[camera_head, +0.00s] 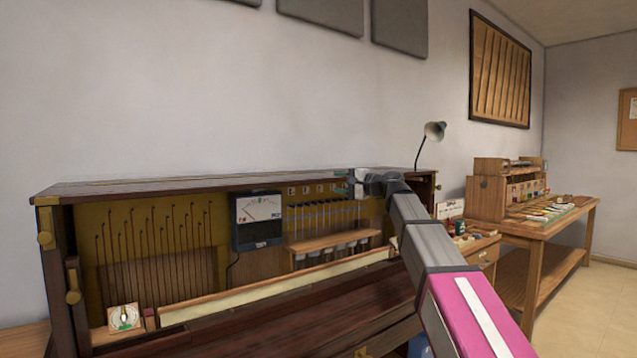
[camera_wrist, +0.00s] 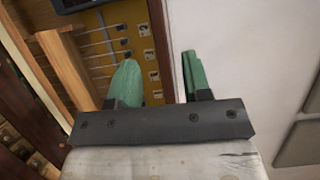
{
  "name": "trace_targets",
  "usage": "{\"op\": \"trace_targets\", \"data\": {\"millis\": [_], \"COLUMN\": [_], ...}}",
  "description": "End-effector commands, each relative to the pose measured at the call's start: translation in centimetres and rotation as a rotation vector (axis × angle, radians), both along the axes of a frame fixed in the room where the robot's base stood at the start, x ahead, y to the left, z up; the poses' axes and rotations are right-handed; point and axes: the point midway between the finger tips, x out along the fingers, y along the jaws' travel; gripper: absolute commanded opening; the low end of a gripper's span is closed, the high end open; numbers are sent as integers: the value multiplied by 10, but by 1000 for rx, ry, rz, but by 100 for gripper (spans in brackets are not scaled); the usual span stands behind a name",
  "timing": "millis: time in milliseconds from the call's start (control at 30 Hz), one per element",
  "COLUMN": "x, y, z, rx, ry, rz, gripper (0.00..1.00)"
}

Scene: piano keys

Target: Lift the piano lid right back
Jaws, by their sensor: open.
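The piano lid (camera_head: 200,184) is a long dark brown board lying about level across the top of the upright piano (camera_head: 60,255). My gripper (camera_head: 352,181) is at the lid's front edge, towards its right end. In the wrist view my gripper (camera_wrist: 159,62) is open, with two green fingers apart. The lid's dark edge (camera_wrist: 160,35) shows as a narrow strip in the gap between the fingers. I cannot tell whether either finger touches it. My gripper and forearm hide the right part of the lid in the head view.
The piano front is open, showing a meter box (camera_head: 257,220), several rods and a small wooden rack (camera_head: 333,243). A desk lamp (camera_head: 433,132) stands behind its right end. A workbench (camera_head: 545,232) stands to the right. Grey panels (camera_head: 400,25) hang on the wall above.

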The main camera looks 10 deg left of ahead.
Motion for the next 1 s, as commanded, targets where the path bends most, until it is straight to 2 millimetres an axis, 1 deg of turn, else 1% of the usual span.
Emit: {"op": "trace_targets", "data": {"millis": [100, 300, 500, 667, 933, 967, 1000], "x": [9, 20, 27, 29, 29, 29, 29], "y": [22, 55, 78, 85, 86, 86, 86], "z": [1, 0, 0, -1, -1, -1, -1], "rx": [-2, -2, -2, -2, -3, -2, -2], "ry": [0, 1, 0, 0, -1, 0, 0], "rz": [2, 1, 0, -1, -2, -2, -2], "gripper": [45, 45, 45, 45, 45, 41, 28]}}
